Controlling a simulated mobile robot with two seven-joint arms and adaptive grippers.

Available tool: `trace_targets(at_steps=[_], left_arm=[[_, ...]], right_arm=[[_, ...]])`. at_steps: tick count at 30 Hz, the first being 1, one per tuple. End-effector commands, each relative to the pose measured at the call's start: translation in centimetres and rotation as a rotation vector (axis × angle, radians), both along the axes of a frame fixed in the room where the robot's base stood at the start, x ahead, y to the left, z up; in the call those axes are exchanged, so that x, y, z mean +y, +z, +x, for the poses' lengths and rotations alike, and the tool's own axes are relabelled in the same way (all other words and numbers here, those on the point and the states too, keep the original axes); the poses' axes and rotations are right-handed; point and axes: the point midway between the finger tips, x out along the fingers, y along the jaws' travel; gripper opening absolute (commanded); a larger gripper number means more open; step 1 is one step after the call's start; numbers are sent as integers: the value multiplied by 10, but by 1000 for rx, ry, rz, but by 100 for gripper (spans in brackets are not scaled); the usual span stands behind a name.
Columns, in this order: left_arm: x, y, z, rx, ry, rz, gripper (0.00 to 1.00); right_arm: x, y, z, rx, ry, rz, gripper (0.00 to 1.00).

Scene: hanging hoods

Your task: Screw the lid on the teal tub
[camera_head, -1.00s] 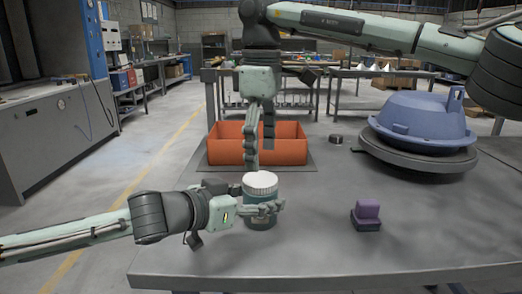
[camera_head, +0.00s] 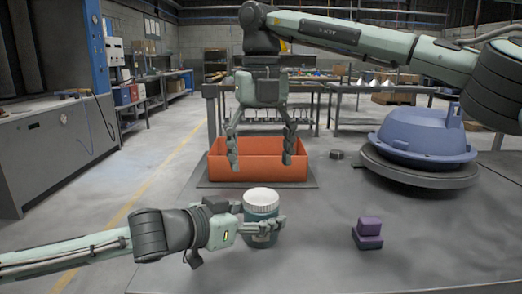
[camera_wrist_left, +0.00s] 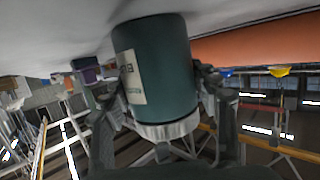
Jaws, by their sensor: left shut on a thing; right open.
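The teal tub (camera_head: 263,212) stands upright near the front of the grey table, with a ribbed white lid (camera_head: 261,196) on its top. I cannot tell how tight the lid is. My left gripper (camera_head: 272,226) is shut around the tub's side from the left. In the left wrist view the teal tub (camera_wrist_left: 160,65) appears inverted between the fingers, label showing and lid rim (camera_wrist_left: 168,129) at the bottom. My right gripper (camera_head: 260,162) is open and empty, pointing down above the lid and apart from it, its fingers spread to either side.
An orange bin (camera_head: 262,172) sits on a dark mat behind the tub. A purple block-like object (camera_head: 369,228) lies to the right. A blue hood (camera_head: 425,137) rests on a grey round base (camera_head: 415,172) at the back right. A small dark disc (camera_head: 337,154) lies nearby. The front right table is clear.

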Motion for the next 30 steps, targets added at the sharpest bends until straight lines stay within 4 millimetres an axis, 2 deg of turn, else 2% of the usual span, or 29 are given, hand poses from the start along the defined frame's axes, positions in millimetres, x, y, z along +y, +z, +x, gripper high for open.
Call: trace_targets(at_steps=[3,9,15,21,30], left_arm=[[0,-1,0,1,0,0,0],[0,-1,0,1,0,0,0],[0,-1,0,1,0,0,0],[0,-1,0,2,-1,0,0],[0,-1,0,2,-1,0,0]], right_arm=[[0,3,0,0,300,-1,76],[1,7,0,2,791,-4,76],[1,10,0,1,1139,-4,76],[1,11,0,1,1281,-3,76],[1,11,0,1,1291,-3,76]])
